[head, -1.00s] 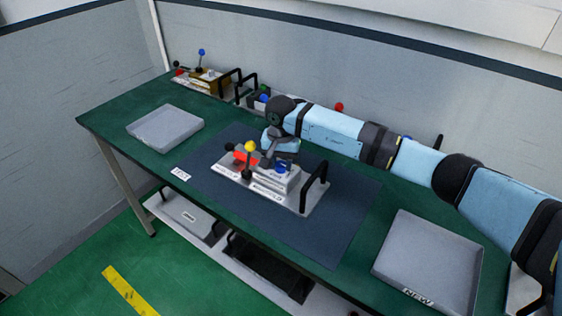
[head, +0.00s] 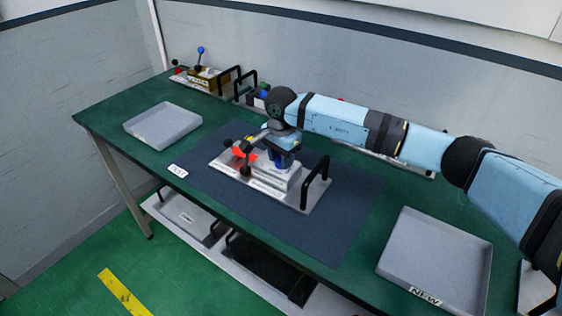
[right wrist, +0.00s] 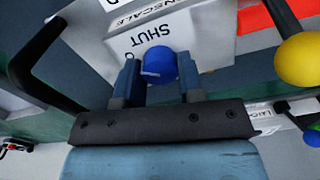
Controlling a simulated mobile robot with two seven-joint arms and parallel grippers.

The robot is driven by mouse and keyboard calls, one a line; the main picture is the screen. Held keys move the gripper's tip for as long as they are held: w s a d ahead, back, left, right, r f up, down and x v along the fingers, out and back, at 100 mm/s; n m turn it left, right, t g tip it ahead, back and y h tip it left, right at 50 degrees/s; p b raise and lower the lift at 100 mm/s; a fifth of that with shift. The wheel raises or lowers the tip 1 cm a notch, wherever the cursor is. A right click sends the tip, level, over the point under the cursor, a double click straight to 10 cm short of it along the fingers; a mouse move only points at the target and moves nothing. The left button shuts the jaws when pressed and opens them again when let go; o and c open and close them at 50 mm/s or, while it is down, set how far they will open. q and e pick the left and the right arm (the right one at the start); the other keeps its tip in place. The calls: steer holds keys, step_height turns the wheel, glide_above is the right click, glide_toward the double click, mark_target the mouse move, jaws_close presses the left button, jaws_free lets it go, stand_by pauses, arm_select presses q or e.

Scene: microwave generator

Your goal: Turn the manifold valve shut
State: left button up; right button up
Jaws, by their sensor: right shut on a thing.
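The manifold unit, a grey block on a silver base plate (head: 314,196), sits on the dark mat in the middle of the bench. Its blue valve knob (right wrist: 158,67) shows in the right wrist view, beside a printed "SHUT" label (right wrist: 150,38). My right gripper (right wrist: 159,82) has one finger on each side of the knob and is shut on it. In the head view the gripper (head: 284,158) comes down onto the block from above and hides most of the knob. The knob's exact pointing is hard to read. My left gripper is not in view.
A black handle (head: 316,180) stands on the plate's right end. A red part (head: 243,153) and black-knobbed levers are at its left, with a yellow ball (right wrist: 300,57) close by. Grey trays (head: 163,126) and (head: 436,262) flank the mat (head: 330,235). Other units stand at the back.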

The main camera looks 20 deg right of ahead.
steer(key=m+b, duration=0.1)
steer(key=m, duration=0.1)
steer(key=shift+m, duration=0.4)
steer(key=m+b, duration=0.1)
steer(key=m, duration=0.2)
steer(key=shift+m, duration=0.3)
steer(key=m, duration=0.3)
steer(key=shift+m+b, duration=0.3)
steer(key=shift+b, duration=0.1)
steer(key=shift+m, duration=0.6)
steer(key=o, duration=0.9)
steer(key=shift+r, duration=0.1)
